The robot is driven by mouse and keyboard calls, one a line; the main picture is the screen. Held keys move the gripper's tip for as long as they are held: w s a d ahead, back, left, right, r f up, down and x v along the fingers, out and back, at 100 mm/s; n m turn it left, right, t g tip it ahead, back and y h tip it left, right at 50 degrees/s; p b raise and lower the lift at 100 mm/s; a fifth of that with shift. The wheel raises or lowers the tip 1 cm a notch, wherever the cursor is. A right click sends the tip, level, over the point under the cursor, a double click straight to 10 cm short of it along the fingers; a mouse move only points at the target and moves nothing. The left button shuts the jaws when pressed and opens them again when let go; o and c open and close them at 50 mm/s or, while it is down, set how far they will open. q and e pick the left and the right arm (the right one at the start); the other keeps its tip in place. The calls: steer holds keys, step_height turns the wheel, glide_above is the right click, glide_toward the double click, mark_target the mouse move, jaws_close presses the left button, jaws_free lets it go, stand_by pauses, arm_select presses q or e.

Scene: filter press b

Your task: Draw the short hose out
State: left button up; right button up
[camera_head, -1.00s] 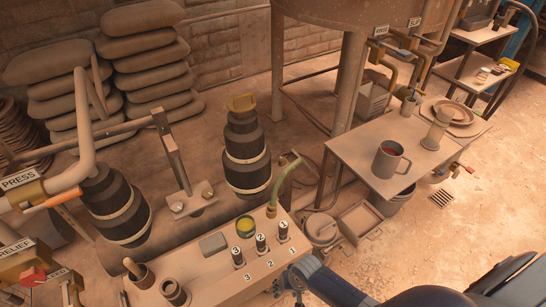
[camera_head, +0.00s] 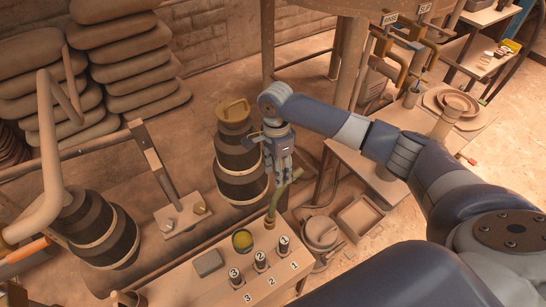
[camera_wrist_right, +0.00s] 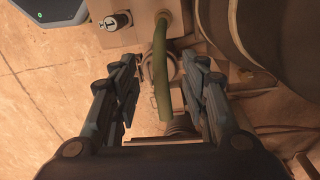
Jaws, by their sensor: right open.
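The short hose (camera_head: 283,193) is a green, curved hose that rises from the right end of the bench top, near the part marked 1. It also shows in the right wrist view (camera_wrist_right: 160,70), running down between the fingers. My right gripper (camera_head: 282,170) hangs just above and beside the hose's free upper end, fingers pointing down. In the right wrist view the gripper (camera_wrist_right: 163,95) is open, one finger on each side of the hose, with gaps on both sides. Whether the hose lies at fingertip depth I cannot tell. My left gripper is not in view.
The bench (camera_head: 215,285) carries numbered black parts, a yellow-green cup (camera_head: 243,240) and a grey block (camera_head: 208,263). A dark stacked cylinder (camera_head: 238,150) stands close behind my right gripper. A side table (camera_head: 345,163) and an open box (camera_head: 361,217) are to the right.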

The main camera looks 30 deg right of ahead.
mark_target(280, 190)
steer(key=shift+d+m, duration=0.3)
steer(key=f, duration=0.4)
steer(key=shift+s, duration=0.3)
step_height(280, 190, down, 5)
steer(key=shift+s+r, duration=0.1)
steer(key=shift+s, duration=0.05)
steer(key=shift+f+b, duration=0.3)
steer(key=shift+f, duration=0.2)
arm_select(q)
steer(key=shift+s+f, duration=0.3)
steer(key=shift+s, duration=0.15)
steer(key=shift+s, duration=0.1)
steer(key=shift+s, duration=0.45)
arm_select(e)
jaws_close()
